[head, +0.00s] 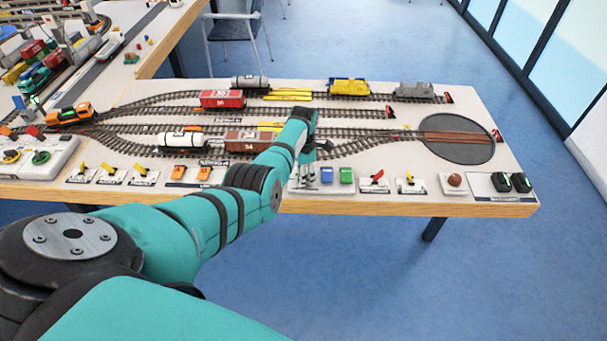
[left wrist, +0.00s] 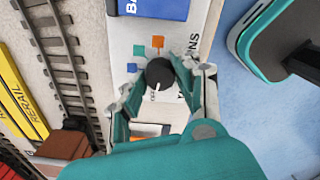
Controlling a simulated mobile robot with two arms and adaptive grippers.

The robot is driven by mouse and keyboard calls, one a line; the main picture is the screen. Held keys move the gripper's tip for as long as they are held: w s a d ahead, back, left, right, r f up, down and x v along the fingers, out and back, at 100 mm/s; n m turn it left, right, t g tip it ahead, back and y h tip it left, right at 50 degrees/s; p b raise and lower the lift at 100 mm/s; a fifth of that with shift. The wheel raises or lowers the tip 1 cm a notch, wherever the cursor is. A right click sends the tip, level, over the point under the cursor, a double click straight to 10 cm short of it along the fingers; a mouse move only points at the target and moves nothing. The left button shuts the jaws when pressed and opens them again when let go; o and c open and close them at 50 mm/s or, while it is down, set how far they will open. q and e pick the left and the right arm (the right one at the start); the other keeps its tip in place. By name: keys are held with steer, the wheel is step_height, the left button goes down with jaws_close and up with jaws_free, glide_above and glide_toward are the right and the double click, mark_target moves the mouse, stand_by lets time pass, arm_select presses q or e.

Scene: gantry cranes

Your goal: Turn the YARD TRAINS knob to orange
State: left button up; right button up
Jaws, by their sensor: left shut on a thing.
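The YARD TRAINS knob (left wrist: 160,72) is round and black with a white pointer line, on a white panel (left wrist: 118,44) at the table's front edge. In the left wrist view its pointer faces down toward small print, away from the orange square (left wrist: 157,42) above it. My left gripper (left wrist: 157,82) is shut on the knob, one finger on each side. My right gripper is not in view.
A red lever (head: 376,177) and a yellow lever (head: 409,178) are farther right. Tracks with a brown wagon (head: 247,141) run behind. The floor in front of the table is clear.

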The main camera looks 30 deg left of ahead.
arm_select(q)
jaws_close()
